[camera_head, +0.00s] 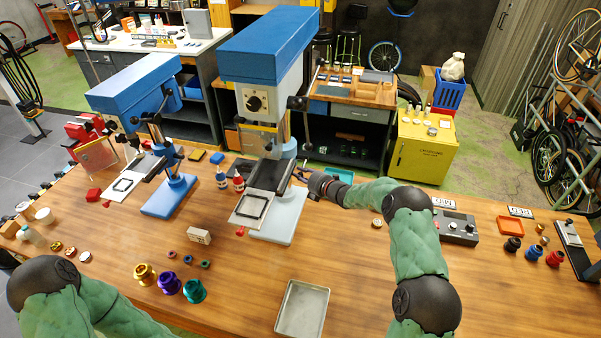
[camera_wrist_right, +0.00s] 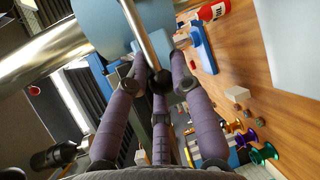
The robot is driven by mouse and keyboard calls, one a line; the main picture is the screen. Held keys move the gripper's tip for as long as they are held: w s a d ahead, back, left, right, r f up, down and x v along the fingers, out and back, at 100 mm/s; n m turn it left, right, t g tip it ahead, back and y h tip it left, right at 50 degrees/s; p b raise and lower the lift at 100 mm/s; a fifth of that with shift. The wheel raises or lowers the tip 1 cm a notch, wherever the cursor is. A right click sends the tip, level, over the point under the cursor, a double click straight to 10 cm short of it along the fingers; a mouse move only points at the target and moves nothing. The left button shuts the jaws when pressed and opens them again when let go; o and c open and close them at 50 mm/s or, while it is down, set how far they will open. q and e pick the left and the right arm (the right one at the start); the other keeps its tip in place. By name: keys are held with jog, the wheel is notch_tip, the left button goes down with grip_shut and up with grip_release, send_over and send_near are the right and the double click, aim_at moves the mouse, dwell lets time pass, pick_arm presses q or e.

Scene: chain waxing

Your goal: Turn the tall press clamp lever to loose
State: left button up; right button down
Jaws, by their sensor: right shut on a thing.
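The tall press (camera_head: 262,85) has a blue head on a steel column and a pale grey base (camera_head: 287,222), and stands near the table's middle. My right gripper (camera_head: 303,172) reaches in from the right to the column's side. In the wrist view, the clamp lever (camera_wrist_right: 137,32), a thin metal rod with a black ball end, runs between the purple-grey fingers of my right gripper (camera_wrist_right: 153,75). The fingers are closed around its ball end, beside a blue-grey clamp body (camera_wrist_right: 95,28). In the head view the lever is mostly hidden by the hand. My left gripper is out of view.
A shorter blue press (camera_head: 135,85) stands to the left. A metal tray (camera_head: 302,309) lies at the front, with coloured spools (camera_head: 170,283) to its left. A control box (camera_head: 455,228) sits right of my right arm.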

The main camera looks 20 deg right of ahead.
jog(key=shift+r+m+g+p, duration=0.15)
jog(key=shift+m+g+p, duration=0.15)
jog(key=shift+p, duration=0.05)
jog(key=shift+s, duration=0.1)
jog(key=c, duration=1.3)
grip_release()
jog(key=shift+o, duration=1)
